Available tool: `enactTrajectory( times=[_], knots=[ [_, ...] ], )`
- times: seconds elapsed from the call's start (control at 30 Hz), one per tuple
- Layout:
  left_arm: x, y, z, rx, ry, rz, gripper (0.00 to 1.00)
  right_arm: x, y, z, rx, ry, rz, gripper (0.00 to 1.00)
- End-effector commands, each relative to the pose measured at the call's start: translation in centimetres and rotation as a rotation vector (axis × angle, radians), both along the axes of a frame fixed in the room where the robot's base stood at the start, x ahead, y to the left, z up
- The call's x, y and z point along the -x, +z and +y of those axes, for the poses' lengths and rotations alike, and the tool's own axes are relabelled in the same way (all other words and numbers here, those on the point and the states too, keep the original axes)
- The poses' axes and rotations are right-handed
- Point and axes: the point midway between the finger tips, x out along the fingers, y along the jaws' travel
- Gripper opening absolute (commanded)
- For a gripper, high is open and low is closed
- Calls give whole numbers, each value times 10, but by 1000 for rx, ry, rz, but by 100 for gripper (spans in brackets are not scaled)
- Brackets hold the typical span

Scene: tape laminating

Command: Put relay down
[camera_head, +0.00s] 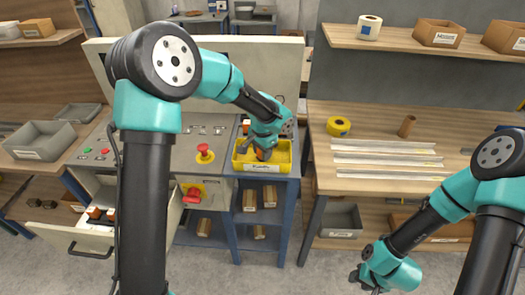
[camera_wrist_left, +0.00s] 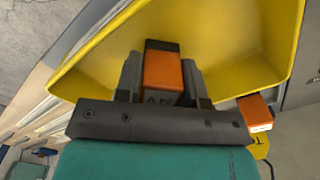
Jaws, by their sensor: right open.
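An orange relay (camera_wrist_left: 163,72) with a dark end sits between the fingers of my left gripper in the left wrist view. Both fingers lie against its sides, so the gripper (camera_wrist_left: 162,80) looks shut on it. The yellow bin (camera_wrist_left: 232,45) surrounds the relay and fingertips. In the head view my left gripper (camera_head: 263,150) reaches down into the yellow bin (camera_head: 262,167), with a bit of orange showing. Whether the relay touches the bin floor cannot be told. My right gripper (camera_head: 370,279) is open at the lower right, away from the bin.
Another orange block (camera_wrist_left: 254,112) lies just outside the bin. An open drawer (camera_head: 90,240) at left holds orange and white pieces. Red buttons (camera_head: 205,153) stand on the panel left of the bin. The right bench holds a yellow tape roll (camera_head: 339,126) and metal strips (camera_head: 385,155).

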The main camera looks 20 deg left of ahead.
Motion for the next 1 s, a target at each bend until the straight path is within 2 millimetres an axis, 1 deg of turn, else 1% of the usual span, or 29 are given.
enactTrajectory(
  times=[0.03, 0.2, 0.27, 0.5, 0.63, 0.77, 0.87, 1.0],
  knots=[
    [0, 0, 0, 0, 0, 0, 41, 0, 0, 0, 0, 0, 0, 43],
    [0, 0, 0, 0, 0, 0, 57, 0, 0, 0, 0, 0, 0, 43],
    [0, 0, 0, 0, 0, 0, 61, 0, 0, 0, 0, 0, 0, 43],
    [0, 1, 0, 1, 0, -1, 61, 0, 0, 0, 0, 0, 0, 43],
    [0, 6, 0, 0, -1, -2, 61, 0, 0, 0, 0, 0, 0, 43],
    [0, 20, 0, 1, 0, -3, 61, 0, 0, 0, 0, 0, 0, 43],
    [-1, 36, 0, 1, 1, -4, 61, 0, 0, 0, 0, 0, 0, 43],
    [-1, 62, -1, 1, 0, -5, 61, 0, 0, 0, 0, 0, 0, 43]
  ],
)
